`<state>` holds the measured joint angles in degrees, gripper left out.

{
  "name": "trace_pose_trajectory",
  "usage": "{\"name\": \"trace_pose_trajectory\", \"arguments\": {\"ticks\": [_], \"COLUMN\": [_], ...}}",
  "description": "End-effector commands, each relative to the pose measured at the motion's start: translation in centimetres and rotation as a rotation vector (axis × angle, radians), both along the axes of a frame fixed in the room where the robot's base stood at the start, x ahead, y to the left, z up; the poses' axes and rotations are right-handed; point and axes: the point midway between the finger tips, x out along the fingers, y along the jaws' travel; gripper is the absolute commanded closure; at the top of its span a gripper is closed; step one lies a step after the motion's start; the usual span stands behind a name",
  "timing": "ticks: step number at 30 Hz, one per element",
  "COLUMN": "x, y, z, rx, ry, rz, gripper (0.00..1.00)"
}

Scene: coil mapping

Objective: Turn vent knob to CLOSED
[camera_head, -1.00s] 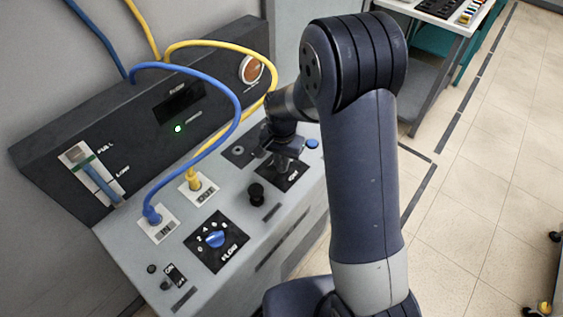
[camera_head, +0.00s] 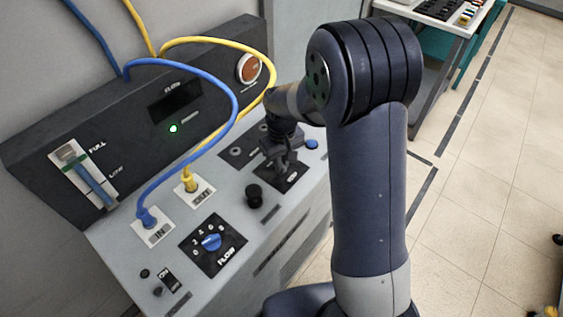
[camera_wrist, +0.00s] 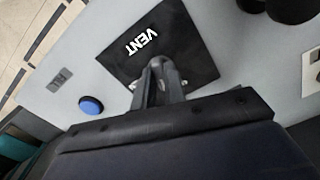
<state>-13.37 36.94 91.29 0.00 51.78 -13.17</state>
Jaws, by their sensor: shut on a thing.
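The vent knob's black plate, labelled VENT (camera_wrist: 190,40), lies on the grey sloped console. In the head view the plate (camera_head: 291,180) is partly covered by my gripper (camera_head: 281,166). In the wrist view my gripper (camera_wrist: 160,80) reaches down to the middle of the plate and is shut on the vent knob. The knob is mostly hidden between the fingers, so its pointer direction cannot be read.
A black knob (camera_head: 254,195), a blue FLOW dial (camera_head: 211,242) and a blue button (camera_head: 311,144) share the console. The button also shows in the wrist view (camera_wrist: 91,105). Blue (camera_head: 232,90) and yellow (camera_head: 266,78) hoses arch over the panel left of my arm.

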Motion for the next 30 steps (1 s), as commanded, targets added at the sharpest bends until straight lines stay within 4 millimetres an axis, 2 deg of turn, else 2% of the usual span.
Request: {"name": "trace_pose_trajectory", "arguments": {"ticks": [12, 30], "x": [0.10, 0.13], "y": [-0.09, -0.09], "z": [0.02, 0.06], "rx": [0.001, 0.000], "ry": [-0.001, -0.001], "rz": [0.266, 0.344], "gripper": [1.00, 1.00]}}
